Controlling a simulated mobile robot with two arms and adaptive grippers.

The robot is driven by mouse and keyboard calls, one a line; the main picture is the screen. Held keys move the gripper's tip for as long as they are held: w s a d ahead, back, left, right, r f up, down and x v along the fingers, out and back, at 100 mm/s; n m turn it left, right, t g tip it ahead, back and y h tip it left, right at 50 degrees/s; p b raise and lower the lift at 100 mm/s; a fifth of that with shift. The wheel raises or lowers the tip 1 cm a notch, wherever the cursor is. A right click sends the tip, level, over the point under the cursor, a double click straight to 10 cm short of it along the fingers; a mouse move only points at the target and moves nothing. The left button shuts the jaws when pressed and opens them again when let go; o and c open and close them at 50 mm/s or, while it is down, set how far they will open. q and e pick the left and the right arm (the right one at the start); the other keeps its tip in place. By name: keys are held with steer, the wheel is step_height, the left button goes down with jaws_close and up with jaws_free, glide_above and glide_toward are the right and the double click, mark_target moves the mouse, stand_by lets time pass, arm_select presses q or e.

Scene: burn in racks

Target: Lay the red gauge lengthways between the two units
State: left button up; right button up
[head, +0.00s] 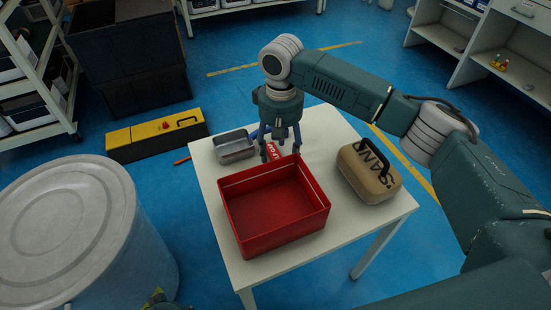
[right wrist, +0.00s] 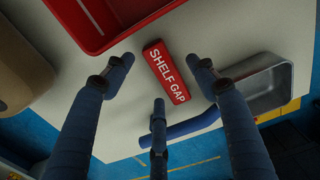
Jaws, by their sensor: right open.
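The red gauge (right wrist: 166,71), a flat bar lettered "SHELF GAP", lies on the white table; in the head view it shows partly (head: 272,151) behind the red bin. My right gripper (head: 281,150) points down over it, open. In the right wrist view its three blue fingers (right wrist: 162,75) spread around the gauge, which looks free of them. My left gripper is not in view. No pair of units is marked out; white shelving (head: 520,55) stands at the right and a loaded rack (head: 40,75) at the left. I cannot tell which are meant.
On the table, the empty red bin (head: 232,222) stands in front of the gauge, a metal tray (head: 234,157) to its left and a tan case (head: 350,180) to its right. A large grey drum (head: 75,225) and a yellow-topped toolbox (head: 150,132) stand on the floor.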

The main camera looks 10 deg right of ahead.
steer(key=shift+f, duration=0.95)
steer(key=shift+c, duration=0.5)
steer(key=c, duration=1.3)
steer(key=shift+r, duration=0.2)
